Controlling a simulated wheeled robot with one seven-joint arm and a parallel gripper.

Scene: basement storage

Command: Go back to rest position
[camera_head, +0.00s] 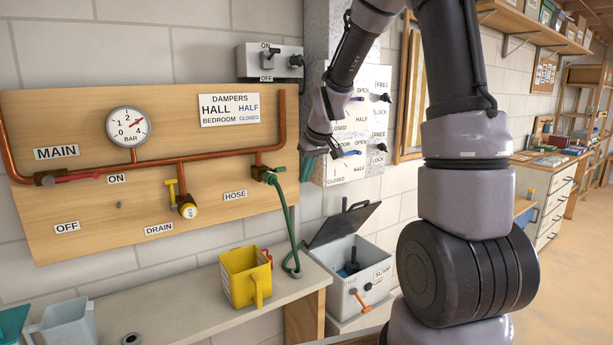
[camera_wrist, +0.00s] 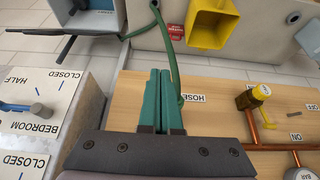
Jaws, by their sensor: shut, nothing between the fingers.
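My gripper (camera_head: 307,168) has teal fingers and hangs in front of the wall, by the left edge of the white damper panel (camera_head: 345,172). In the wrist view its fingers (camera_wrist: 161,85) lie side by side, shut and empty. The blue lever (camera_head: 352,153) on the panel is just right of my gripper in the head view; it also shows in the wrist view (camera_wrist: 16,107), apart from the fingers. A purple lever (camera_head: 352,99) sits higher on the panel. My arm partly covers the panel.
A wooden board (camera_head: 90,215) with copper pipes and a gauge (camera_head: 128,127) is at left. A yellow jug (camera_head: 246,277) stands on the bench (camera_head: 165,313) below, beside a green hose (camera_head: 290,230). An open-lidded grey sump box (camera_head: 350,275) stands lower right. Floor is clear at far right.

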